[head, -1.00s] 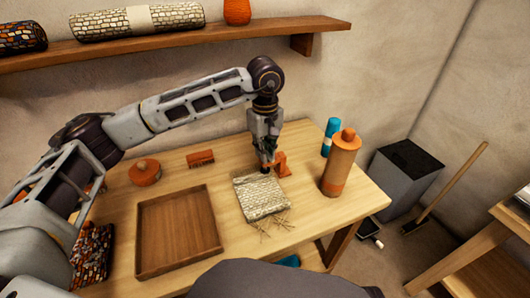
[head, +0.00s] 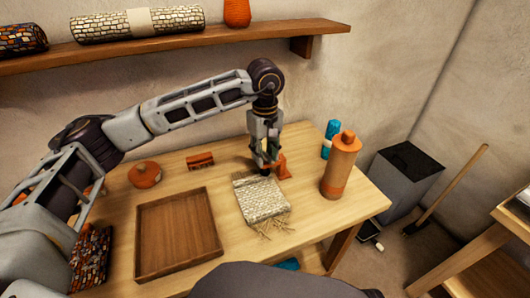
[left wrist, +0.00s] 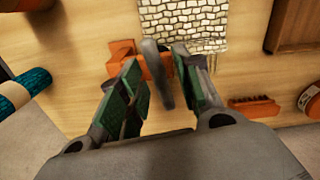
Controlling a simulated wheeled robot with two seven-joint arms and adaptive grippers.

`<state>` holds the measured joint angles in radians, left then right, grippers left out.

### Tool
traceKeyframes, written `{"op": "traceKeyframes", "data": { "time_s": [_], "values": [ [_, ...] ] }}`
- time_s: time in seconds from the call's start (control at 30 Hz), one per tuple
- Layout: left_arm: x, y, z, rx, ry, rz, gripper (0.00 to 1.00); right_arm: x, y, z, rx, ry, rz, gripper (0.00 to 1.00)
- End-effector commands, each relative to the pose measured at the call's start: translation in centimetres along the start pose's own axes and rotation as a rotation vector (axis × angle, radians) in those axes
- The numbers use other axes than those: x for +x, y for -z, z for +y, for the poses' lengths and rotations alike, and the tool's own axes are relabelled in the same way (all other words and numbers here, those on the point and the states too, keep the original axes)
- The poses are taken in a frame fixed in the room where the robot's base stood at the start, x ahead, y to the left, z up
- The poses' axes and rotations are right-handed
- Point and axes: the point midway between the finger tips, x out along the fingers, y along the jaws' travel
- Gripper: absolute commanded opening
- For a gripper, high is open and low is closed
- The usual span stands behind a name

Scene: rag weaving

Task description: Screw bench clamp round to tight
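The orange bench clamp (head: 283,168) stands at the back right part of the wooden table (head: 310,205), at the far end of the woven rag piece (head: 263,200). My left gripper (head: 265,168) points down just left of the clamp. In the left wrist view the clamp (left wrist: 122,50) lies beyond the fingertips. A grey bar (left wrist: 158,75), apparently the clamp's handle, runs between my left gripper's green-padded fingers (left wrist: 157,70). Bare table shows between the bar and the left-hand finger, so the fingers stand open around it. My right gripper is not in view.
An orange bottle (head: 341,165) and a turquoise roll (head: 330,138) stand close right of the clamp. A wooden tray (head: 178,235), an orange brush (head: 200,161) and an orange lidded pot (head: 145,174) lie to the left. A shelf (head: 190,42) hangs above.

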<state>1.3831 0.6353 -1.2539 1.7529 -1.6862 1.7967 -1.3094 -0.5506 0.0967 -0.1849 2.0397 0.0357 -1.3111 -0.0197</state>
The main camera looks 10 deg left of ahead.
Motion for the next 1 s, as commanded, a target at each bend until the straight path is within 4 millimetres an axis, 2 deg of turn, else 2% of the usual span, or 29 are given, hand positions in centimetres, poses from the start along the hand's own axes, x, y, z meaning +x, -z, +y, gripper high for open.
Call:
{"op": "traceKeyframes", "data": {
  "time_s": [0.17,0.37,1.0],
  "values": [
    [-0.2,0.0,0.0,0.0,0.0,0.0,0.34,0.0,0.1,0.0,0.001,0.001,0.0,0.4],
    [-1.6,0.0,0.0,0.0,-0.001,0.0,0.34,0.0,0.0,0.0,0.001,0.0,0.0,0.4],
    [-10.4,0.0,0.1,0.001,-0.002,0.001,0.34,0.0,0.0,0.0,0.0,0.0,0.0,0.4]
  ]
}}
